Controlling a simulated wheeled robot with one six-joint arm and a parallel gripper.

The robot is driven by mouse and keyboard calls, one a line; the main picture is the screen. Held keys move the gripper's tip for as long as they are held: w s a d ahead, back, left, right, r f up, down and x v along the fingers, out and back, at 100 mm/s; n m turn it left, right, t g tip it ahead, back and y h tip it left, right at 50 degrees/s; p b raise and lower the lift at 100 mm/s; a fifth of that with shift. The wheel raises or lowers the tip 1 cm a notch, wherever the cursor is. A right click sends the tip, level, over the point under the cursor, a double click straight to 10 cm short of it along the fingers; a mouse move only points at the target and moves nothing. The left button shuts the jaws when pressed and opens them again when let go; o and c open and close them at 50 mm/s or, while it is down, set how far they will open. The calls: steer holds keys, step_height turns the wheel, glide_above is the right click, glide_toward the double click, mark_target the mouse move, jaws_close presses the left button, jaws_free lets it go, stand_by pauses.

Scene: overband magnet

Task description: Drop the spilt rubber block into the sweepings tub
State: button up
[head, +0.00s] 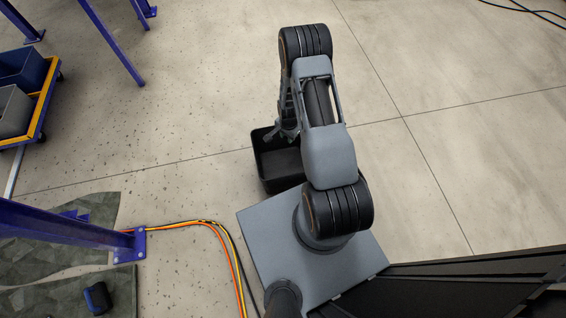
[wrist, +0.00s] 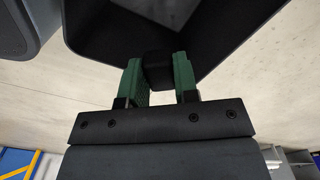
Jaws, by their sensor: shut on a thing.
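The black sweepings tub (head: 264,171) stands on the floor beside my base in the head view, open at the top and partly covered by my arm. Its dark rim and inside fill the top of the wrist view (wrist: 235,58). My gripper (wrist: 158,66) has green fingers shut on a small black rubber block (wrist: 158,75). The block shows between the fingertips against the tub's dark inside. In the head view my gripper (head: 287,134) is at the tub's far edge, and the block cannot be made out there.
A blue steel frame leg (head: 70,224) stands at lower left, with orange, yellow and black cables (head: 215,224) running from its foot. A dark blue object (head: 97,297) lies on a grey-green patch. A yellow-edged cart (head: 42,105) with bins is at left.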

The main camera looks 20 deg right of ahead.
steer(key=shift+f+b, duration=0.9)
steer(key=shift+f, duration=0.8)
steer(key=o, duration=1)
steer(key=shift+r, duration=0.1)
step_height(320, 180, up, 14)
steer(key=p, duration=0.4)
